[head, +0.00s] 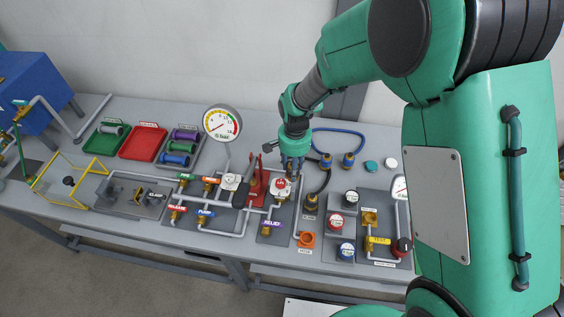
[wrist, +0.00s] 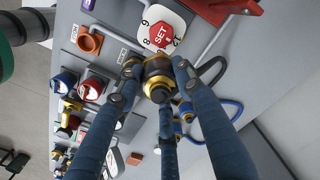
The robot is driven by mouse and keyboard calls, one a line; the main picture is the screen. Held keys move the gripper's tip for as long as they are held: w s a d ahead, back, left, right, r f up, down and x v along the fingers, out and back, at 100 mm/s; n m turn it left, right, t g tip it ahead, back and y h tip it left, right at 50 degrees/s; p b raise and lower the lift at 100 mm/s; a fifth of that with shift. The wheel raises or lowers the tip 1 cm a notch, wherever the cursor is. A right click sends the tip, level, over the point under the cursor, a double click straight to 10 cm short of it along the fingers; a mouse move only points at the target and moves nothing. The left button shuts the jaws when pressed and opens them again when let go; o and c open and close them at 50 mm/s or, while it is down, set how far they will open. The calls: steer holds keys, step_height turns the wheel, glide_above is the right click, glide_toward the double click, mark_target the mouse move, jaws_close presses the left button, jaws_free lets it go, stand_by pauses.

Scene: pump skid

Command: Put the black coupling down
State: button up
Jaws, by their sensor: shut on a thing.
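My gripper (wrist: 152,75) has blue fingers and is shut on the black coupling (wrist: 158,68), a black and brass piece seen end-on between the fingertips in the wrist view. In the head view my gripper (head: 293,170) is over the skid, just behind the white dial with a red SET centre (head: 281,188). The held coupling cannot be made out there. The dial (wrist: 160,30) lies just beyond the fingertips in the wrist view. I cannot tell how high the coupling is above the surface.
A brass and black hose fitting (head: 311,201) stands right of my gripper, by an orange socket (head: 306,240). A blue hose (head: 340,132) lies behind. Green (head: 105,138) and red (head: 143,143) trays are at far left.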

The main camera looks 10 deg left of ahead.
steer(key=w+a+f+b, duration=0.1)
steer(key=w+a+b, duration=0.1)
steer(key=w, duration=0.3)
steer(key=w+a+f+n+b, duration=0.1)
steer(key=w+a+b, duration=0.1)
steer(key=w+b, duration=0.2)
steer(key=w+a+f+b, duration=0.1)
steer(key=w+a+b, duration=0.1)
steer(key=w, duration=0.5)
steer(key=shift+w+a+f+b, duration=0.25)
steer(key=shift+w+f+b, duration=0.1)
steer(key=shift+b, duration=0.5)
steer(key=shift+s, duration=0.1)
steer(key=shift+f+b, duration=0.35)
steer(key=shift+f, duration=2.15)
steer(key=shift+f+b, duration=0.4)
steer(key=shift+f, duration=2.1)
steer(key=shift+f, duration=0.1)
